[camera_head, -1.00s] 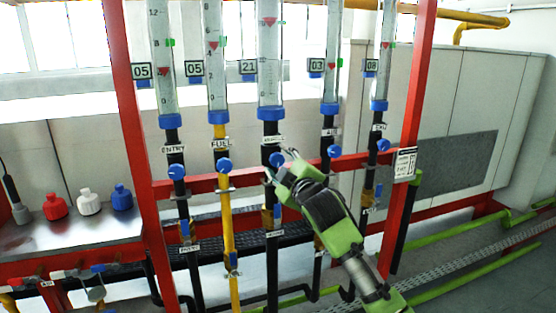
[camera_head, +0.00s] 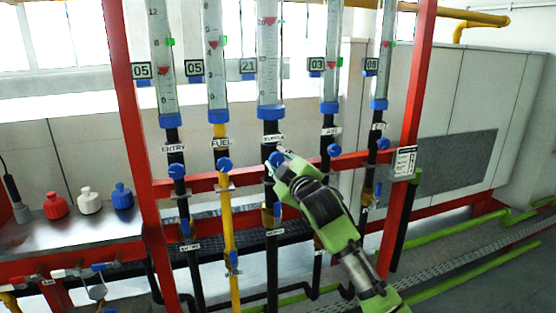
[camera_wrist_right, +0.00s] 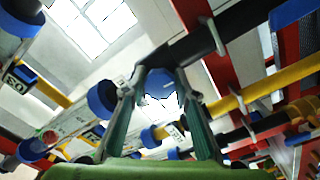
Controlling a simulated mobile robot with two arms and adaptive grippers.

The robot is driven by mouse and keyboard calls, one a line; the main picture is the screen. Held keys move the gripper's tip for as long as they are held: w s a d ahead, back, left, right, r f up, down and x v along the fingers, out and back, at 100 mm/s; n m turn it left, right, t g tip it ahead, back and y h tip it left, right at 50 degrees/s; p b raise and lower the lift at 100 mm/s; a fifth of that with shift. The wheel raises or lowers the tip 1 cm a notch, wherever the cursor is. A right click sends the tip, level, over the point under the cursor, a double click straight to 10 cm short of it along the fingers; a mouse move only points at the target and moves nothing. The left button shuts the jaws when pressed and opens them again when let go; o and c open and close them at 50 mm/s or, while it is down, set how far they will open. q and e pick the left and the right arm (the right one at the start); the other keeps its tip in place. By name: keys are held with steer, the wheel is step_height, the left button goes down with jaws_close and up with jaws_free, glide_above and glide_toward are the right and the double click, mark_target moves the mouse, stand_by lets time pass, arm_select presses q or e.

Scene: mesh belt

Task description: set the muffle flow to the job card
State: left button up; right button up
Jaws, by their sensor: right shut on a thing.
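The muffle flow tube (camera_head: 268,60) is the middle clear tube, with a red float mark (camera_head: 268,20) near the top of the view and a display reading 21 (camera_head: 248,67) beside it. Its label (camera_head: 273,139) and blue knob (camera_head: 275,157) sit below it on a black pipe. My right gripper (camera_head: 277,161) is shut on that blue knob, its fingers partly covering it. In the right wrist view the blue knob (camera_wrist_right: 160,82) lies between the two fingers. The job card (camera_head: 404,163) hangs on the right red post; its text is too small to read. My left gripper is not in view.
Similar tubes with blue knobs stand on both sides: the fuel knob (camera_head: 224,164) to the left and the air knob (camera_head: 333,150) to the right. A red crossbar (camera_head: 205,184) runs behind the pipes. Red, white and blue bottles (camera_head: 89,201) stand on a bench at left.

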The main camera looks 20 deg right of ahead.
steer(key=m+p, duration=0.2)
steer(key=m, duration=0.1)
steer(key=shift+a+m, duration=0.1)
steer(key=shift+m, duration=0.3)
steer(key=m+p, duration=0.2)
steer(key=m, duration=0.2)
steer(key=shift+m+p, duration=0.3)
steer(key=shift+f, duration=0.1)
steer(key=o, duration=1.1)
steer(key=s, duration=1.2)
steer(key=shift+d, duration=0.25)
